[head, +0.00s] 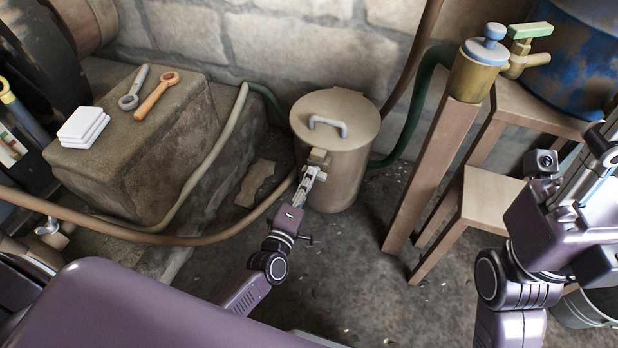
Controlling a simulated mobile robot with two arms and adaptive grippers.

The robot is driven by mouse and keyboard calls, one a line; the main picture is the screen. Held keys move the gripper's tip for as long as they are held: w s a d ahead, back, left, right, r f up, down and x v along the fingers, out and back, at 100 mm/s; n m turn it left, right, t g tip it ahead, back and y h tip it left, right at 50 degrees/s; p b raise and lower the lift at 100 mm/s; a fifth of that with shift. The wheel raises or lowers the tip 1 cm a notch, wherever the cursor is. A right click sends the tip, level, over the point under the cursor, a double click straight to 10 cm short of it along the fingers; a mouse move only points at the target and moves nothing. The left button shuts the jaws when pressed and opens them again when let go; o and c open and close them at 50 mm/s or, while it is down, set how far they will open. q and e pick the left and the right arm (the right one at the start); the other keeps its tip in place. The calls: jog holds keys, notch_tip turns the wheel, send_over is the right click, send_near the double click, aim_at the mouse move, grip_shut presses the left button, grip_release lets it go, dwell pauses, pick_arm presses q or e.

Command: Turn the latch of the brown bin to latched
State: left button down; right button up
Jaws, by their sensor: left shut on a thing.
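The brown bin (350,178) stands on the floor against the stone wall, upright, with its round lid (345,104) down and a grey handle on top. Its latch (318,156) is a small brownish block at the front left of the rim. My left gripper (313,168) is shut on the latch, and its fingers hide part of it. I cannot tell the latch's exact angle. My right gripper (590,165) is at the right edge, far from the bin; its fingertips are not clear.
A stone block (125,165) on the left bears white tiles (83,127) and two wrenches (150,92). A brown hose (150,238) runs past the bin's left. A wooden post (430,175) and stool (480,200) stand to its right. Floor in front is mostly clear.

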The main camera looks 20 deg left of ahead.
pick_arm(q)
jog(key=shift+n, duration=0.8)
jog(key=c, duration=1.9)
grip_release()
jog(key=shift+f, duration=0.1)
jog(key=shift+c, duration=0.2)
jog(key=s, duration=1.2)
jog(key=shift+a, duration=0.25)
